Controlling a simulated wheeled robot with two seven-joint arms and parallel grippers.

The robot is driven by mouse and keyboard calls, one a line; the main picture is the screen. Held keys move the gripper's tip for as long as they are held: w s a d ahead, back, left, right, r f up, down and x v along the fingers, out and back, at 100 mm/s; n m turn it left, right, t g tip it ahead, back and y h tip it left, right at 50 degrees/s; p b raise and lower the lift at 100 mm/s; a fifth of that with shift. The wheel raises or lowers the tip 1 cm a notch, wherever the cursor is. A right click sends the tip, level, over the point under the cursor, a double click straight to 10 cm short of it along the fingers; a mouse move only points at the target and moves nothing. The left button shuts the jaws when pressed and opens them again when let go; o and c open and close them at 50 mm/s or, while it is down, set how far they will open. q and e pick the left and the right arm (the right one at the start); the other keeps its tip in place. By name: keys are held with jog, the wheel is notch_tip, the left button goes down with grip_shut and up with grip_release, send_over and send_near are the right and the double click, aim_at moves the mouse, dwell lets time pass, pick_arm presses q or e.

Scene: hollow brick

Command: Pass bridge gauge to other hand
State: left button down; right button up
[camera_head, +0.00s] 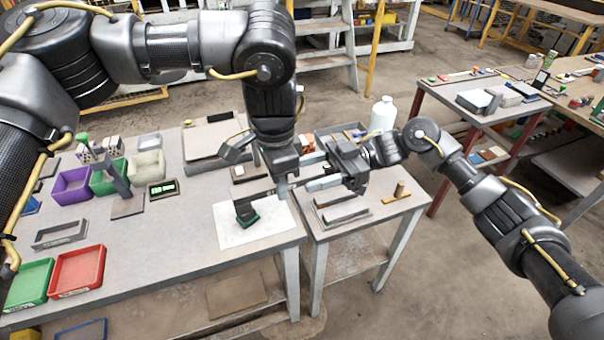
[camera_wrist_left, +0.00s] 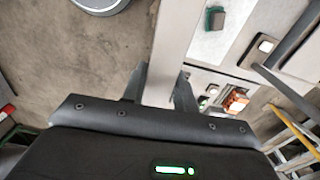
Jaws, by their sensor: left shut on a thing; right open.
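My left gripper (camera_head: 284,186) points down above the right edge of the left table. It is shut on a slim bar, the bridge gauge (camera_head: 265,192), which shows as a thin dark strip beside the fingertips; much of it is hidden. In the left wrist view, a pale grey strip runs between the fingers of my left gripper (camera_wrist_left: 160,92); I cannot tell whether it is the gauge or something beyond. My right gripper (camera_head: 316,171) comes from the right with its pale fingers apart, open, close beside the left fingertips.
A dark block with a green base (camera_head: 246,212) stands on a white sheet (camera_head: 226,234) below the left gripper. Dark trays (camera_head: 342,212) and a wooden-handled tool (camera_head: 397,194) lie on the small right table. A white bottle (camera_head: 383,115) stands behind. Coloured bins (camera_head: 72,186) are at left.

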jog(key=shift+x, duration=1.2)
jog(key=shift+c, duration=0.2)
grip_shut()
pick_arm(q)
jog(key=c, duration=1)
grip_release()
pick_arm(e)
jog(key=shift+r, duration=0.1)
